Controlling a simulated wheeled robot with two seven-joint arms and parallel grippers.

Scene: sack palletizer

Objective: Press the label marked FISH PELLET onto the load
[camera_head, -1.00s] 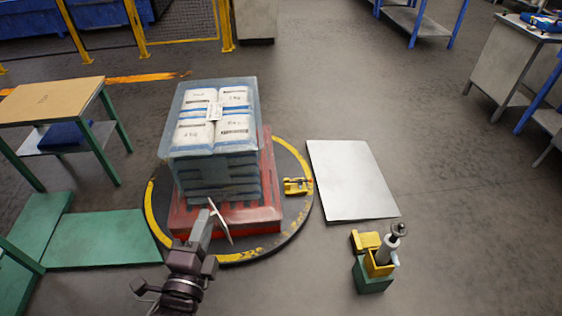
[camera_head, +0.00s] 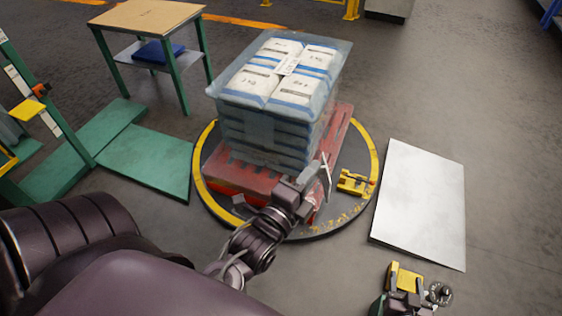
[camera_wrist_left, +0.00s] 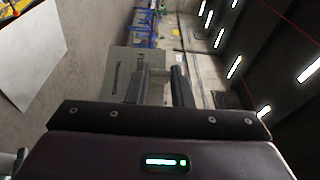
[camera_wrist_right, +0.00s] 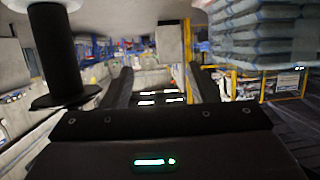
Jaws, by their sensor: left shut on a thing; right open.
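The load (camera_head: 262,138) is a film-wrapped stack of white and blue sacks on a red pallet (camera_head: 248,180). A white tag (camera_head: 291,64) lies on its top. My left gripper (camera_head: 312,174) is shut on a thin pale label (camera_head: 326,178), held upright near the load's front right corner; I see a gap but cannot judge its depth. In the left wrist view the label (camera_wrist_left: 122,80) shows dark print, too small and partly hidden to read. My right gripper (camera_wrist_right: 158,80) is open and empty; the load shows at the upper right of its view.
The pallet stands on a round turntable (camera_head: 205,195) with a yellow rim and a yellow device (camera_head: 355,183). A white plate (camera_head: 425,205) lies right of it. A yellow holder (camera_head: 404,277) stands at the lower right. A green-legged table (camera_head: 150,15) is behind left.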

